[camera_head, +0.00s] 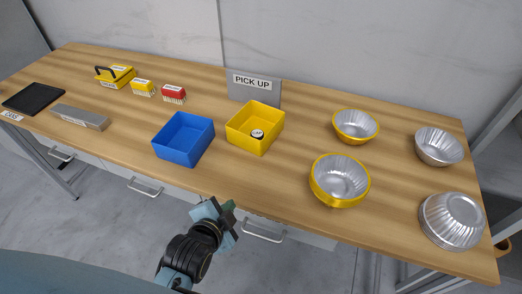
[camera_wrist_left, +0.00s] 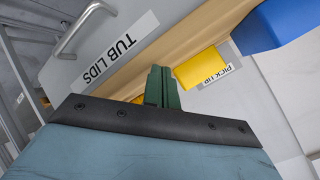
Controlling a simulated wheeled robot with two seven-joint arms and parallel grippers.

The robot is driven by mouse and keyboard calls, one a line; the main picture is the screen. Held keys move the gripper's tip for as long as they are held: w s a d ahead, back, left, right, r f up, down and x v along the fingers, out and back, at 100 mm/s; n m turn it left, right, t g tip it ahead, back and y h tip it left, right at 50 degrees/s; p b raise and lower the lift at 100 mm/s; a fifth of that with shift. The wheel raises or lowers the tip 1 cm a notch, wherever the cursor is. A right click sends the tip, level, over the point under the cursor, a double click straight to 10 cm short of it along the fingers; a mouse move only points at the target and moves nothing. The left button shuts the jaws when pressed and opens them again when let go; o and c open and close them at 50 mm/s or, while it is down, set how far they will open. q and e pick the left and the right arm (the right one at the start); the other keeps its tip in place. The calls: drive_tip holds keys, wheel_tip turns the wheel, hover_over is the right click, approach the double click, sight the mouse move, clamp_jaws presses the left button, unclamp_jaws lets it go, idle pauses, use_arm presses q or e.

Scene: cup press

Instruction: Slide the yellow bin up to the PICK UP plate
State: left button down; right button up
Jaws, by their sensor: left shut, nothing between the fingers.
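The yellow bin (camera_head: 244,138) stands on the wooden table, with a small dark round item with a white label (camera_head: 257,134) inside it. The PICK UP plate (camera_head: 262,88) stands upright behind the bin, close to its back edge; I cannot tell whether they touch. My left gripper (camera_head: 230,207) is in front of the table's front edge, nearer to me than the bin. In the left wrist view its green fingers (camera_wrist_left: 160,88) are together and hold nothing. The yellow bin (camera_wrist_left: 200,68) and the PICK UP label (camera_wrist_left: 217,76) show beyond them. My right gripper is not in view.
A blue bin (camera_head: 184,140) stands left of the yellow bin. Metal bowls, two of them yellow-rimmed (camera_head: 340,180), stand to the right. Drawer handles (camera_head: 263,233) stick out below the table.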

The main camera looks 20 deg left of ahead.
use_arm(q)
drive_tip(key=w+d+r+m+t, duration=0.1)
drive_tip(key=m+t, duration=0.1)
drive_tip(key=w+d+r+m+t, duration=0.1)
drive_tip(key=d+m+t, duration=0.1)
drive_tip(key=w+d+r+m+t, duration=0.1)
drive_tip(key=d+m, duration=0.1)
drive_tip(key=m, duration=0.1)
drive_tip(key=shift+w+d+r+t, duration=0.1)
drive_tip(key=shift+w+d+t, duration=0.05)
drive_tip(key=shift+w+t, duration=0.25)
drive_tip(key=shift+w+d+r+m+t, duration=0.2)
drive_tip(key=shift+d+m+t, duration=0.1)
drive_tip(key=shift+m, duration=0.2)
drive_tip(key=w+b, duration=0.5)
drive_tip(key=w, duration=0.4)
drive_tip(key=shift+f, duration=0.1)
drive_tip(key=w+a, duration=0.1)
drive_tip(key=w+a+b, duration=0.1)
drive_tip(key=w, duration=0.1)
drive_tip(key=shift+w+a, duration=0.1)
drive_tip(key=shift+a, duration=0.2)
drive_tip(key=shift+w+a, duration=0.1)
drive_tip(key=shift+w, duration=0.05)
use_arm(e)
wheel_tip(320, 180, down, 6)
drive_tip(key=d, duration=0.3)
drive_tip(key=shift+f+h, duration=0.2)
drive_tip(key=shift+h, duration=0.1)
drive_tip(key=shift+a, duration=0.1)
